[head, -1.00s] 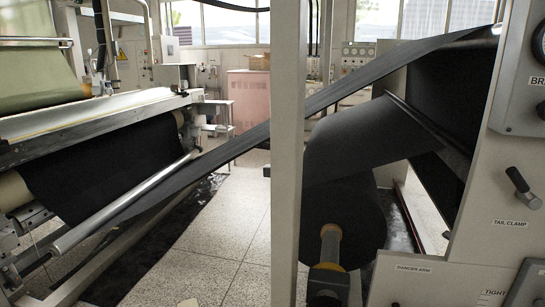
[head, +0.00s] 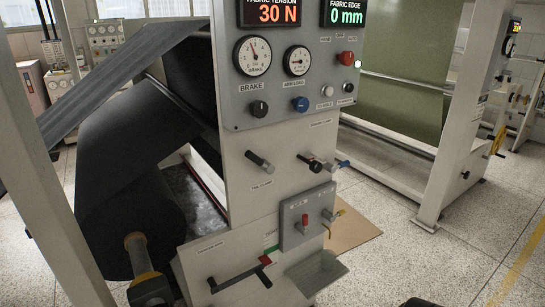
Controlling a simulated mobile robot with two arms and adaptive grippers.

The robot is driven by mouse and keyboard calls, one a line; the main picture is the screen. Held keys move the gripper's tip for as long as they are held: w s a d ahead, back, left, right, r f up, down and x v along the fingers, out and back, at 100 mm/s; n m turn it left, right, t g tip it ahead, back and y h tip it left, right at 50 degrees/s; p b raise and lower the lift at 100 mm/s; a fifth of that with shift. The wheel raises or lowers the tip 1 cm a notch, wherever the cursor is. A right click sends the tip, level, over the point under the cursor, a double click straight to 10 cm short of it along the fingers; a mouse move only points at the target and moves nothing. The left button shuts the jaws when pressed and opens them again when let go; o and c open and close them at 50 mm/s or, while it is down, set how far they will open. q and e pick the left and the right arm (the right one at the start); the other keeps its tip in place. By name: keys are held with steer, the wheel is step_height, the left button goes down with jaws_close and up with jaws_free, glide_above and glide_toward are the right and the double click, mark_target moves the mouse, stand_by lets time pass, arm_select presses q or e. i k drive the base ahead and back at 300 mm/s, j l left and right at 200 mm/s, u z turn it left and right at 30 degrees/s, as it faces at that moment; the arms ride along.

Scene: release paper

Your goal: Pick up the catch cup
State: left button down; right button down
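A small grey open-topped tray or cup (head: 318,272) sits low at the right side of the machine's front panel, under a grey valve plate (head: 307,217). It may be the catch cup, but no label on it is readable. Its inside looks empty from here. Neither of my grippers can be made out in the head view. A dark shape (head: 420,302) is cut off at the bottom edge, and I cannot tell what it is.
A crank handle with a red part (head: 240,274) sticks out left of the tray. Knobs and levers (head: 315,163) project above it. A black fabric roll (head: 130,225) stands left. A brown sheet (head: 352,228) lies on the floor behind. Speckled floor at right is mostly clear.

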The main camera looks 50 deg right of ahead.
mark_target(328, 257)
steer(key=k+j+z, duration=0.15)
steer(key=z, duration=1.8)
